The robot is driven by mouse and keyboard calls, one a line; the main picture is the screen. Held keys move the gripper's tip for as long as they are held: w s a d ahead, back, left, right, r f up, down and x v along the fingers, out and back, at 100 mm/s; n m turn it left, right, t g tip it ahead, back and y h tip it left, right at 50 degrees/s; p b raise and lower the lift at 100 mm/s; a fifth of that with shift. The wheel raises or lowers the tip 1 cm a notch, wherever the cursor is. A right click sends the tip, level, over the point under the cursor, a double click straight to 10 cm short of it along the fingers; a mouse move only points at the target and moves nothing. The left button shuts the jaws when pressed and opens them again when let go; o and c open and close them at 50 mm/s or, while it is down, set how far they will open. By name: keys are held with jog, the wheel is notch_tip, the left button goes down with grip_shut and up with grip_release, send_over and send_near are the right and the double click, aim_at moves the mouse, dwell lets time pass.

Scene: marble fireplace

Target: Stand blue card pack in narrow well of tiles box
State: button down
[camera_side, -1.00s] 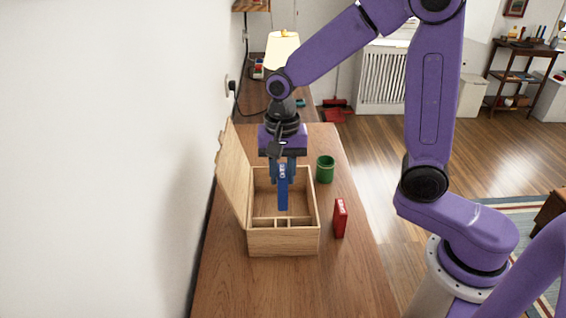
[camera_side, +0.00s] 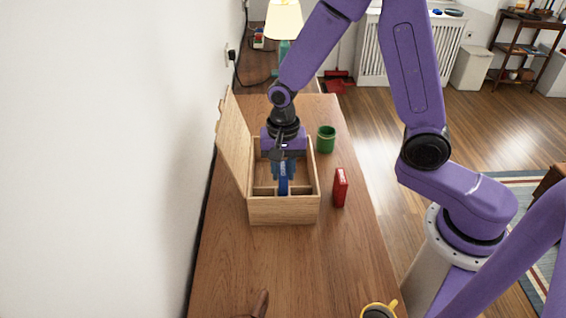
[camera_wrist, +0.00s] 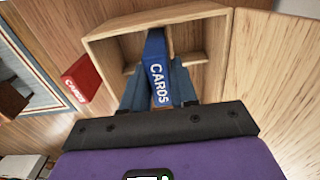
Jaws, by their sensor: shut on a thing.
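The open wooden tiles box (camera_side: 285,212) stands on the table with its lid (camera_side: 234,152) raised on the left. Low dividers make small compartments at its near end. My gripper (camera_side: 283,176) is down inside the box, shut on the blue card pack (camera_side: 283,184). The pack is upright, and its lower end is among the dividers at the near end. The wrist view shows the pack (camera_wrist: 157,75) between the two fingers, at the gap in the divider. I cannot tell whether its bottom touches the box floor.
A red card pack (camera_side: 340,187) stands on the table right of the box; it also shows in the wrist view (camera_wrist: 82,79). A green cup (camera_side: 326,139) stands behind it. A yellow mug (camera_side: 379,311) is at the near edge.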

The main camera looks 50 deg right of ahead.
jog(key=shift+f, duration=2.3)
dwell(1.3)
jog(key=c, duration=0.8)
grip_release()
jog(key=shift+r, duration=0.1)
jog(key=shift+r, duration=4.4)
